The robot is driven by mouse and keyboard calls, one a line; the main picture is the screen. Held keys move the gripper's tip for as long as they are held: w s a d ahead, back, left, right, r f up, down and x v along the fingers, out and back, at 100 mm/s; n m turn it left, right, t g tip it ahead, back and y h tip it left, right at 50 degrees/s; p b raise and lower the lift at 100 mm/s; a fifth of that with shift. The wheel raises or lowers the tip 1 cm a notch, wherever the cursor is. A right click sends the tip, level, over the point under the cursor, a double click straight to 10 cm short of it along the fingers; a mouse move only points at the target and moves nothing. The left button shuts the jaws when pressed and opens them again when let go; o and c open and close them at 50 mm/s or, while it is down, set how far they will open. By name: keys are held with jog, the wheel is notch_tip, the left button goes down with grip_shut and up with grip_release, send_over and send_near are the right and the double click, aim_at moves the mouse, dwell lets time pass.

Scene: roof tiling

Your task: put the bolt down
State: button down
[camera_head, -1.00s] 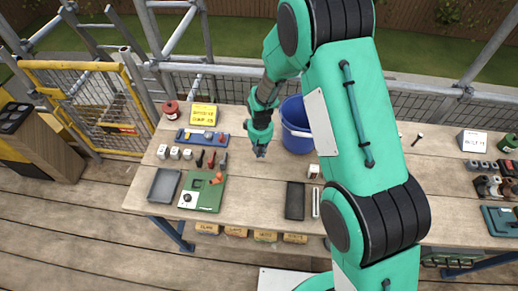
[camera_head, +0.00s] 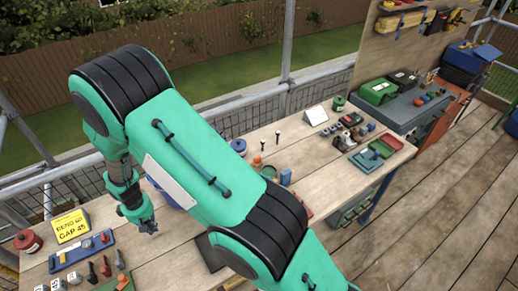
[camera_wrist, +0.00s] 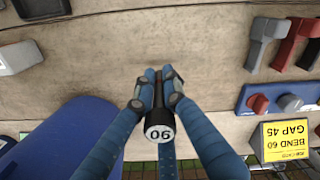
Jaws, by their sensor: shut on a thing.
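My gripper (camera_wrist: 158,88) is shut on a dark bolt (camera_wrist: 159,108) in the wrist view. The bolt's round head has a white face with dark digits, and it points toward the picture's bottom. The fingers close around its dark shaft; the shaft's far end is hidden between them. Bare tabletop shows beyond the fingers. In the head view my gripper (camera_head: 143,221) hangs over the left part of the wooden workbench (camera_head: 335,175), beside the blue bucket. The bolt cannot be made out there.
A blue bucket (camera_wrist: 68,140) stands close to the gripper. A yellow sign (camera_head: 71,227) and a blue tool rack (camera_head: 82,250) lie to its left. Two bolt-like pieces (camera_head: 277,136) (camera_head: 305,117) stand on the bench's far side.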

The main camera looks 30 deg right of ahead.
notch_tip(320, 180, up, 18)
jog(key=w+d+b, duration=0.1)
jog(key=w+d, duration=0.3)
jog(key=d, duration=0.7)
jog(key=w+d, duration=0.5)
jog(key=d, duration=0.6)
jog(key=w+d+b, duration=0.1)
jog(key=w+d, duration=0.3)
jog(key=d, duration=0.7)
jog(key=s+d, duration=0.3)
jog(key=d, duration=1.1)
jog(key=s+d+n+b, duration=0.1)
jog(key=s+d, duration=0.1)
jog(key=d, duration=1.2)
jog(key=s+d, duration=0.3)
jog(key=d, duration=1.1)
notch_tip(320, 180, down, 17)
jog(key=shift+w+a+f, duration=0.1)
jog(key=shift+w, duration=0.05)
jog(key=shift+f, duration=0.4)
